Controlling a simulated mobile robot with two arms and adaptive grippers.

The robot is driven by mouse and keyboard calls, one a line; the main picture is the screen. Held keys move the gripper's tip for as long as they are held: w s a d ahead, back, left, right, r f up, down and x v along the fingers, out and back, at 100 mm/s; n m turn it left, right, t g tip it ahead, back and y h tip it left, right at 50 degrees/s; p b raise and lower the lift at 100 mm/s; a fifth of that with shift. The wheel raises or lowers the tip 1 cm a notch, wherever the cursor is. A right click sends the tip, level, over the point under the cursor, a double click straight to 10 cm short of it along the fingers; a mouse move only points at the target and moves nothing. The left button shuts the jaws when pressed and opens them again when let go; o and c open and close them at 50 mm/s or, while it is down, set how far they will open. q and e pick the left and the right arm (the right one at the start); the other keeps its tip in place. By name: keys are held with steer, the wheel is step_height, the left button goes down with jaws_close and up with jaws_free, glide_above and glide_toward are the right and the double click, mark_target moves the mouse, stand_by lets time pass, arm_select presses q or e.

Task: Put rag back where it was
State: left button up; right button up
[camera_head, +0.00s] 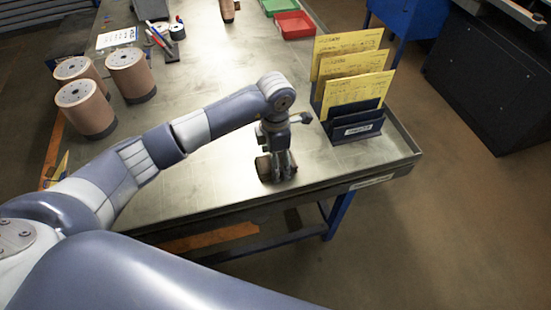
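My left gripper (281,172) points down at the near right part of the metal table (215,185), close to its front edge. A small brownish thing (262,168) shows at the left side of its fingers. I cannot tell whether this is the rag, or whether the fingers are closed on it. The fingers are dark and small here, and the arm above partly hides them. No rag can be clearly made out elsewhere. My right gripper is not in view.
A card holder (356,128) with yellow cards stands right of my gripper. Several brown cylinders (130,75) stand at the left. Pens, a white card (116,38), and red (294,25) and green trays lie farther back. The table's middle is clear.

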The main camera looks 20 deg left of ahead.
arm_select(q)
steer(key=shift+r+b, duration=0.3)
steer(key=shift+r, duration=0.15)
step_height(320, 180, up, 11)
steer(key=b, duration=0.3)
steer(key=shift+r, duration=0.2)
